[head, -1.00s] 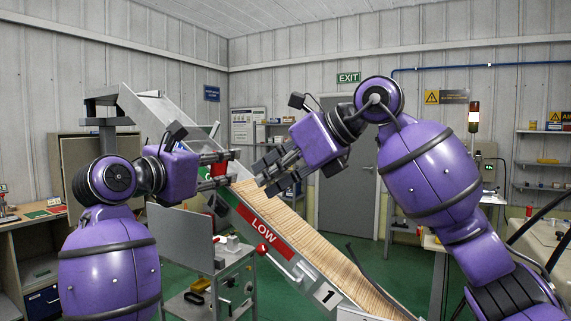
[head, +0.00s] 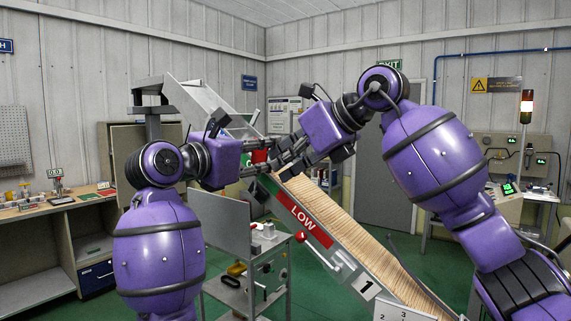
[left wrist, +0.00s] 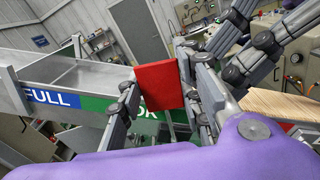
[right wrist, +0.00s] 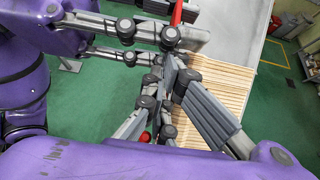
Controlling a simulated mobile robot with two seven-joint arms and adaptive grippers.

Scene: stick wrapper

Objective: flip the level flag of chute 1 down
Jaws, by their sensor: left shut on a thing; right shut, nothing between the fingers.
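Chute 1 (head: 345,235) is a sloping chute filled with thin wooden sticks, with a red LOW label (head: 303,220) and a number 1 plate. In the left wrist view its FULL label (left wrist: 52,97) is blue and its OK label is green, partly hidden. The level flag (left wrist: 158,86) is a red plate beside the OK label. My left gripper (head: 262,160) is shut on the flag, one finger on each side. My right gripper (right wrist: 170,78) is shut and empty, close beside the left gripper's fingers; whether they touch is unclear.
A grey cart (head: 240,290) stands below the chute. A handle with a red knob (head: 300,237) sticks out from the chute's near side. A workbench (head: 60,205) stands at the left and a control console (head: 505,190) at the right.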

